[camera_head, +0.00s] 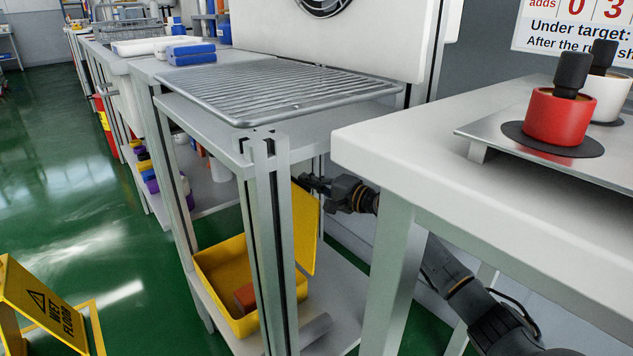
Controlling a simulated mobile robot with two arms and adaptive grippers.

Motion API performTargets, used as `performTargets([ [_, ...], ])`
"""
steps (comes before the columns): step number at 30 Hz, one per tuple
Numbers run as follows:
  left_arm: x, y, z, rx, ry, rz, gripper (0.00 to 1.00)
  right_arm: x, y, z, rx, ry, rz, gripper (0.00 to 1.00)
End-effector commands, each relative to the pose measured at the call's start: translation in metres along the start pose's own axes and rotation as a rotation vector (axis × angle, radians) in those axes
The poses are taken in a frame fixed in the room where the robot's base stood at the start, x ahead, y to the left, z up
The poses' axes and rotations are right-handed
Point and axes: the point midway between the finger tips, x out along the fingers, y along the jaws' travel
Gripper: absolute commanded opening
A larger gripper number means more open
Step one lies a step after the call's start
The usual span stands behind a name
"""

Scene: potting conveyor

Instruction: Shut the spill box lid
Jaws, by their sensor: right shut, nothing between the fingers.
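The yellow spill box (213,266) stands on the lower shelf under the rack table, partly behind a metal table leg. Its yellow lid (304,232) is raised, standing nearly upright at the box's right side. A reddish-brown block (245,297) lies inside. My right gripper (306,181) is shut and empty at the lid's upper edge, reaching in from the right. I cannot tell whether it touches the lid. My left gripper is not in view.
The wire rack (275,88) tops the table above the box. A white bench (440,150) with a red cup (556,115) stands at the right, above my right arm. A grey cylinder (312,331) lies near the box. A wet-floor sign (45,310) is at lower left.

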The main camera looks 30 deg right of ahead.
Motion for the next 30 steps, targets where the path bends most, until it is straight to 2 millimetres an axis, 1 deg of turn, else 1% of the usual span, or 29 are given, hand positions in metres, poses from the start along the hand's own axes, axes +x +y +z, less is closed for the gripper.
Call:
performTargets([
  [5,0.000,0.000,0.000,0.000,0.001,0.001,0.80,-0.002,0.001,0.000,0.001,0.000,0.001,0.00],
  [8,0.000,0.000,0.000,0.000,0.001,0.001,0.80,-0.009,0.002,-0.001,0.001,0.001,0.002,0.00],
  [11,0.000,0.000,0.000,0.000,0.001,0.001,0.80,-0.022,0.002,-0.001,-0.001,0.001,0.003,0.00],
  [24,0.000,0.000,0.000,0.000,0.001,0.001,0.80,-0.093,0.002,0.001,0.000,0.000,0.004,0.00],
  [30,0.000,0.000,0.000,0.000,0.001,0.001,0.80,-0.114,0.001,0.001,0.002,-0.001,0.001,0.00],
])
